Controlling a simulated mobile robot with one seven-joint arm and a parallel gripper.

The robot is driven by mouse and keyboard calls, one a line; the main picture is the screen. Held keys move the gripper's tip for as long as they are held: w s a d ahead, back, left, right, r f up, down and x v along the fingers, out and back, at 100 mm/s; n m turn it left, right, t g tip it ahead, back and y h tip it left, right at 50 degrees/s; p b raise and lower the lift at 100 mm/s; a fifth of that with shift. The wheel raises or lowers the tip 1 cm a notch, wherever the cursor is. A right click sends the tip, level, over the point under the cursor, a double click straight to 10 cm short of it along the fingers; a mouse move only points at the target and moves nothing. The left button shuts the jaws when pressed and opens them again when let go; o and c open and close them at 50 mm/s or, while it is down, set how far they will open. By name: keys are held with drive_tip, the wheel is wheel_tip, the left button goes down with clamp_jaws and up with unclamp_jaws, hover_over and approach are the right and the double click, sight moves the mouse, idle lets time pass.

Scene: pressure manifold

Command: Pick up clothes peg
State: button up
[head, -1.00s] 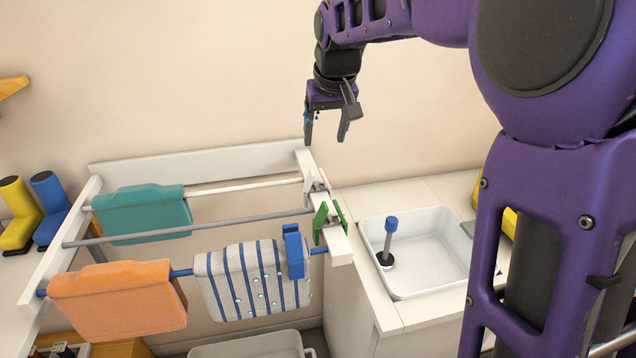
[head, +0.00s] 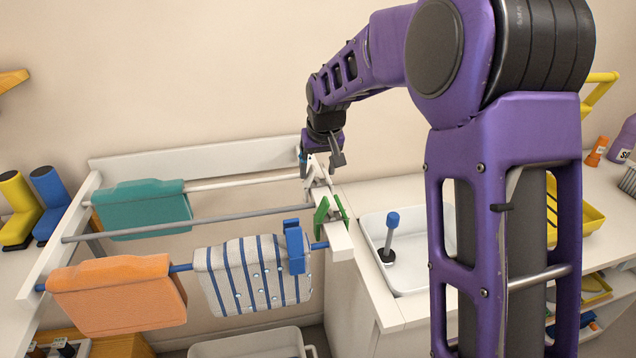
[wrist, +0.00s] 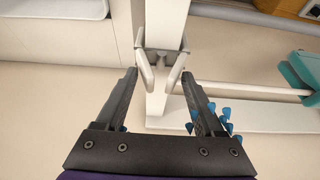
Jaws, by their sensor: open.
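A white clothes peg (head: 312,168) sits on the far part of the drying rack's right side rail. In the wrist view the same pale peg (wrist: 147,78) straddles the white rail, its two legs spread towards me. My gripper (head: 321,162) is open over this peg. In the wrist view its fingertips (wrist: 159,75) lie either side of the peg's legs; I cannot tell whether they touch. A green peg (head: 322,217) sits nearer on the same rail. A blue peg (head: 294,250) clips a striped cloth (head: 240,275) on the front bar.
The rack's side rail (head: 338,243) runs under my gripper. A teal cloth (head: 145,210) and an orange cloth (head: 115,295) hang left. A white sink (head: 410,275) holding a blue-handled plunger (head: 391,235) is to the right. The wall is close behind.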

clamp_jaws()
idle(0.3)
drive_tip(key=shift+r, duration=0.1)
wheel_tip(320, 180, up, 10)
drive_tip(key=shift+f+p, duration=0.1)
drive_tip(key=shift+p, duration=0.4)
